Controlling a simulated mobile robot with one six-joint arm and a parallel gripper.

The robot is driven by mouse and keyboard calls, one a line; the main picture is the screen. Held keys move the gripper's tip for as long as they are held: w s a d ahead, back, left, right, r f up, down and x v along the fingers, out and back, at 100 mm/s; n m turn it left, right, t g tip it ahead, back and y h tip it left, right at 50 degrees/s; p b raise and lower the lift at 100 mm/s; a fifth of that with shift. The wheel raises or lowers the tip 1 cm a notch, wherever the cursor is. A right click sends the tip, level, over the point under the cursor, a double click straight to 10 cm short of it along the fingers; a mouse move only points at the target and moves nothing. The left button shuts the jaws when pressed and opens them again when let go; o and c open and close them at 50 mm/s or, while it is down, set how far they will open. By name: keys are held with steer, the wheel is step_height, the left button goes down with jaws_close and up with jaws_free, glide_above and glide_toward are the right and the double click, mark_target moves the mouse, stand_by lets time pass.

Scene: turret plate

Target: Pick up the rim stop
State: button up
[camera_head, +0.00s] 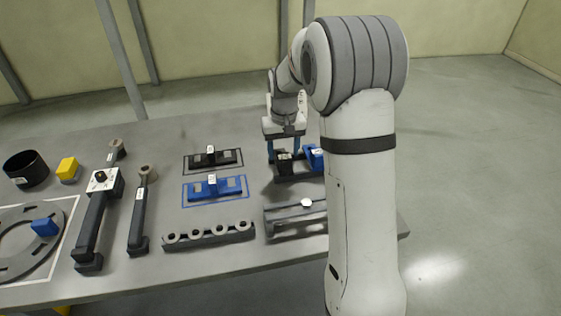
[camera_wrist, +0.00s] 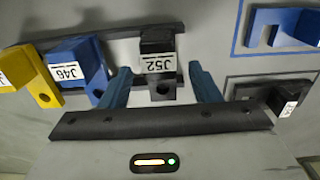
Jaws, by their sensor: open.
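A black block labelled J52 (camera_wrist: 158,62) stands on a dark rack (camera_wrist: 120,32). I take it as the rim stop, but the pictures do not name it. My gripper (camera_wrist: 159,78) is open, its two blue fingers on either side of the black block with a visible gap on both sides. In the head view, my gripper (camera_head: 285,148) points down over the rack, and the black block (camera_head: 284,166) shows below it. A blue block labelled J46 (camera_wrist: 77,62) stands beside the black one, close to one finger. It also shows in the head view (camera_head: 314,158).
A yellow block (camera_wrist: 40,75) stands beyond the blue one. A blue fixture (camera_head: 200,190) and a black fixture (camera_head: 226,158) lie in outlines left of the rack. A ring plate (camera_head: 15,262), tools and a bushing holder (camera_head: 208,237) occupy the left and front. My arm hides the table's right side.

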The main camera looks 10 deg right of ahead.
step_height(320, 180, down, 2)
steer(key=shift+f, duration=0.15)
jaws_close()
stand_by(0.6)
